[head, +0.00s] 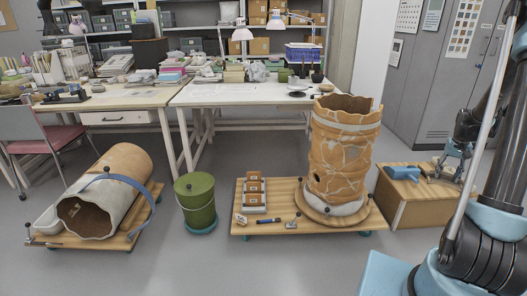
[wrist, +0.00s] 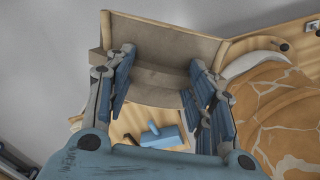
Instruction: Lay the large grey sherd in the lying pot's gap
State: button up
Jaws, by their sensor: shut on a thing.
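The lying pot (head: 125,170) is a large tan vessel on its side on a low wooden pallet at the left in the head view. Its dark, uneven mouth faces the front, and a blue band arches over it. I cannot make out the gap clearly. My gripper (head: 447,172) is at the right in the head view, over the wooden box and far from the lying pot.
A cracked orange standing pot (head: 342,150) stands on a pallet (head: 240,205) close to the box (head: 412,208). A blue tool (head: 402,173) lies on the box. A green bin (head: 195,200) stands between the pallets. Grey floor is clear in front.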

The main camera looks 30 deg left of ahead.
aim_at(90, 193)
jog(key=u, duration=3.8)
jog(key=i, duration=2.65)
